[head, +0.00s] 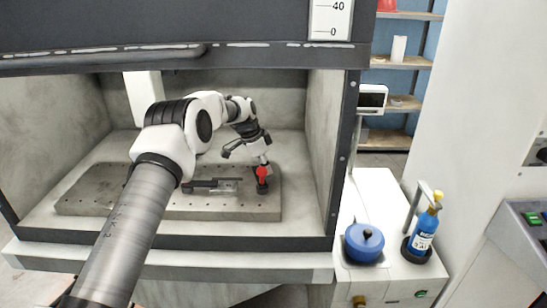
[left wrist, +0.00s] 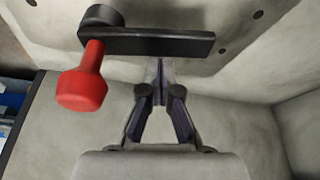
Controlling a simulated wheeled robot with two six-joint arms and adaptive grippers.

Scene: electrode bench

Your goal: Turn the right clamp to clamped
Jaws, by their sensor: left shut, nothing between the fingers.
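The right clamp has a red handle (head: 262,174) on a dark base (head: 262,187) and stands at the right end of the grey bench plate (head: 110,178) inside the hood. In the left wrist view, its flat black bar (left wrist: 150,42) runs across the top and its red handle (left wrist: 84,82) hangs at the left. My left gripper (head: 265,162) is just above the clamp in the head view. Its fingers (left wrist: 160,66) are together and empty, with the tips close to the bar; I cannot tell whether they touch it. My right gripper is not in view.
A low black fixture (head: 210,186) with a clear part lies left of the clamp. The hood's right wall (head: 322,150) stands close by. Outside are a blue pot (head: 364,242) and a blue bottle (head: 423,232).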

